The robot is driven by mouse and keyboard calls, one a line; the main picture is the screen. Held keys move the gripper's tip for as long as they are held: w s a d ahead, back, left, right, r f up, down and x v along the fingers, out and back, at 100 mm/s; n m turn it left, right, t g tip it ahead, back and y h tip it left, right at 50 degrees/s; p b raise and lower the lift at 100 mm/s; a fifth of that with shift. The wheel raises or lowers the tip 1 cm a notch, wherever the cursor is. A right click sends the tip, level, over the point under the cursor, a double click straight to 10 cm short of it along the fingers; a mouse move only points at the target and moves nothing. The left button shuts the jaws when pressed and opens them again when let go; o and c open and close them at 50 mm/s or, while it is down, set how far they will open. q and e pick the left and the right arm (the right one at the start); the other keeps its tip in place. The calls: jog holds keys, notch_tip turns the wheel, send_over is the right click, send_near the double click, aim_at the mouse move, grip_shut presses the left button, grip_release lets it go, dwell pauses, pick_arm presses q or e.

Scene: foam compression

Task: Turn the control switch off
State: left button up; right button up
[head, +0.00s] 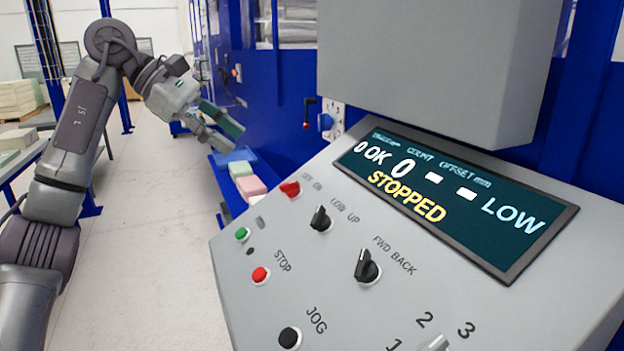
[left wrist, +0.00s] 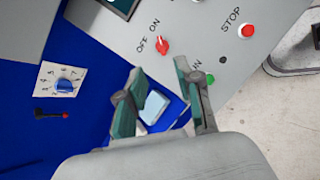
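The control switch is a red knob (head: 290,189) with OFF and ON lettering, at the upper left of the sloping grey panel (head: 300,255). In the left wrist view the red knob (left wrist: 162,45) is beyond the fingertips, with OFF and ON beside it. I cannot tell clearly which word it points to. My left gripper (head: 232,138) is open and empty, in the air up and left of the knob, apart from it. The open fingers (left wrist: 158,70) also show in the left wrist view. My right gripper is not in view.
The panel also has a green button (head: 242,234), a red STOP button (head: 260,275), black knobs (head: 321,219) and a display (head: 450,200) reading STOPPED. A grey box (head: 440,60) overhangs the panel. Foam blocks (head: 250,187) lie behind its left edge.

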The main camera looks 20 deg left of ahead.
pick_arm(q)
send_near(288, 183)
jog(key=f, duration=0.1)
jog(key=x, duration=0.8)
jog(key=shift+w+d+r+b, duration=0.1)
jog(key=shift+w+d+b, duration=0.1)
jog(key=shift+d+b, duration=0.15)
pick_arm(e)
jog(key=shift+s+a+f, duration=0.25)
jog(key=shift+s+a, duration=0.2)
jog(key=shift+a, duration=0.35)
pick_arm(q)
grip_shut()
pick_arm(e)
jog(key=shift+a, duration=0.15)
